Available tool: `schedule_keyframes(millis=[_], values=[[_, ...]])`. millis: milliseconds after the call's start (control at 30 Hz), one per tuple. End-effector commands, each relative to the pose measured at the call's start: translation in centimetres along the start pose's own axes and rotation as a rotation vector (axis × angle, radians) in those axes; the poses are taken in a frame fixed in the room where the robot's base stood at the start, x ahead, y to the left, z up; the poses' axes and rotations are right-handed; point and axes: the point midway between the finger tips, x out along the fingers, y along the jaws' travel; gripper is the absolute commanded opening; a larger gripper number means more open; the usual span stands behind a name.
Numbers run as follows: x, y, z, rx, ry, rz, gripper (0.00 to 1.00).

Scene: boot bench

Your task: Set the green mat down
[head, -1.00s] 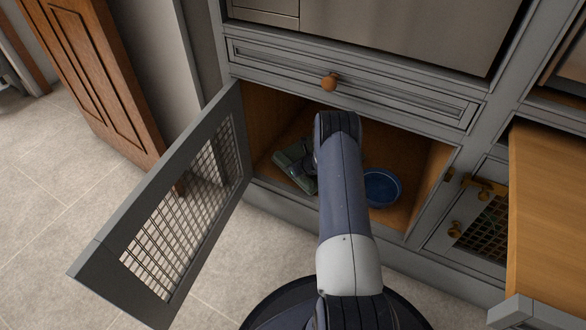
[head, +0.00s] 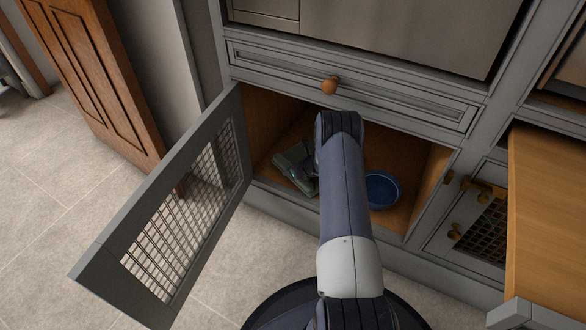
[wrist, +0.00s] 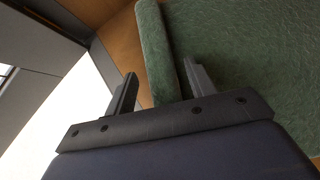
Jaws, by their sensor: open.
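The green mat (head: 294,165) lies on the wooden floor of the open lower cabinet, in its left part. It fills the upper right of the wrist view (wrist: 245,60), with a thick rounded edge near my fingers. My gripper (wrist: 155,88) is open, its two fingers apart. The right finger overlaps the mat's edge in the picture; the left finger is clear of it. In the head view my arm hides most of the gripper and part of the mat. I cannot tell whether a finger touches the mat.
A blue bowl (head: 382,188) stands on the cabinet floor right of my arm. The mesh door (head: 185,220) hangs open on the left. A drawer with a round knob (head: 329,86) is above the opening. A wooden surface (head: 555,210) juts out at the right.

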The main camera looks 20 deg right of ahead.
Motion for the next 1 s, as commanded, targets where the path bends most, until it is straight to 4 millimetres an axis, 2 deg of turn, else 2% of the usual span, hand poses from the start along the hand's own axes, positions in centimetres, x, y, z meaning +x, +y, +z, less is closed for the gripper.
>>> schedule_keyframes(millis=[33,300,500,700,1000], values=[[-1.2,-0.1,0.3,0.004,-0.001,-0.002,0.52],[-6.9,-0.1,0.3,0.004,-0.001,-0.002,0.52],[-10.1,-0.1,0.2,0.003,-0.001,-0.001,0.52],[-11.2,-0.1,0.1,0.001,-0.002,-0.001,0.52],[-11.2,0.0,0.0,-0.001,-0.001,0.001,0.52]])
